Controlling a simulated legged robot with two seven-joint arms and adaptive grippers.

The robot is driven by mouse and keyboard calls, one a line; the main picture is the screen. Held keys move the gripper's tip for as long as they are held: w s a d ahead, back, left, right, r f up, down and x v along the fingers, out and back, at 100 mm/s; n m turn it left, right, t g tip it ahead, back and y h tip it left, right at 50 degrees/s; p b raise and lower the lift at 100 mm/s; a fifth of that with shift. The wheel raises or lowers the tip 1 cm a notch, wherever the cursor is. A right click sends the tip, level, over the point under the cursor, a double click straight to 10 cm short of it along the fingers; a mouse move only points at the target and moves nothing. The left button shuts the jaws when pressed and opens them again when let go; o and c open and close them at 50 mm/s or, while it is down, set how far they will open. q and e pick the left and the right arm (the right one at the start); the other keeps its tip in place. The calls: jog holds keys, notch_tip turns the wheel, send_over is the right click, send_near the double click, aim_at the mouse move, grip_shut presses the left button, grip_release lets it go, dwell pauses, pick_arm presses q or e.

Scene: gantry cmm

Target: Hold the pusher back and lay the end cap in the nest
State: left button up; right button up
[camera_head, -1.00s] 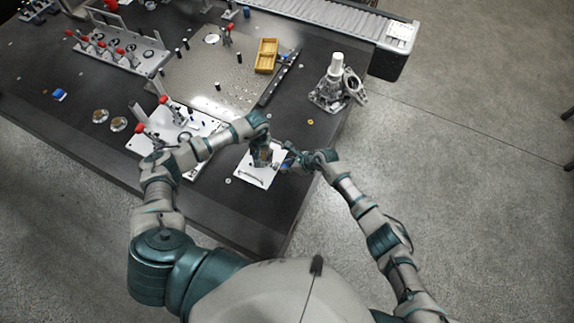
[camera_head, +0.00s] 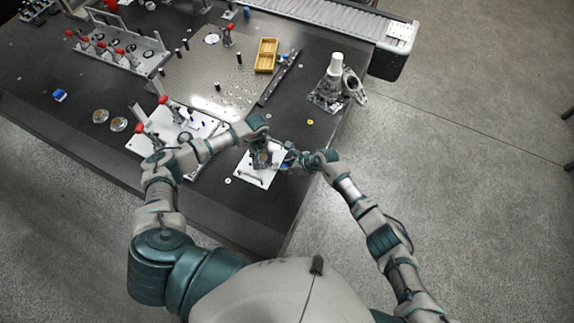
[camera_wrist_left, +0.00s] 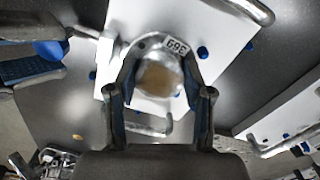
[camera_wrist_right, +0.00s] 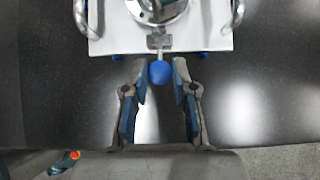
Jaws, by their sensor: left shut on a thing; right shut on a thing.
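The nest is a round metal seat with a number tag (camera_wrist_left: 176,45) on a white plate (camera_head: 246,172) with wire handles. My left gripper (camera_wrist_left: 160,88) is shut on the end cap (camera_wrist_left: 160,78), a round metal disc, over the nest. Whether the cap touches the seat cannot be told. In the head view my left gripper (camera_head: 262,158) hides much of the nest. The pusher ends in a blue ball knob (camera_wrist_right: 160,72) outside the plate's edge. My right gripper (camera_wrist_right: 160,85) is shut on this knob, a finger on each side. The knob also shows in the left wrist view (camera_wrist_left: 50,50).
A white fixture plate with red-handled clamps (camera_head: 196,126) stands just left of the nest. A yellow tray (camera_head: 266,54) and a metal housing (camera_head: 330,88) stand farther back. The table's right edge is close to my right arm.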

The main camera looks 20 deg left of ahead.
aim_at(262, 158)
pick_arm(q)
jog(key=shift+s+a+f, duration=0.1)
jog(key=shift+s+f, duration=0.05)
jog(key=shift+f, duration=0.35)
pick_arm(e)
jog(key=shift+d+r, duration=0.1)
jog(key=shift+r, duration=0.1)
dwell(0.4)
pick_arm(q)
jog(key=o, duration=1.4)
jog(key=shift+f, duration=0.1)
pick_arm(e)
jog(key=shift+w+f, duration=0.1)
jog(key=shift+f, duration=0.05)
pick_arm(q)
jog(key=shift+r, duration=3.65)
pick_arm(e)
jog(key=shift+d+f, duration=0.15)
pick_arm(q)
jog(key=shift+f+b, duration=0.4)
jog(key=shift+f, duration=0.05)
pick_arm(e)
jog(key=shift+a, duration=0.5)
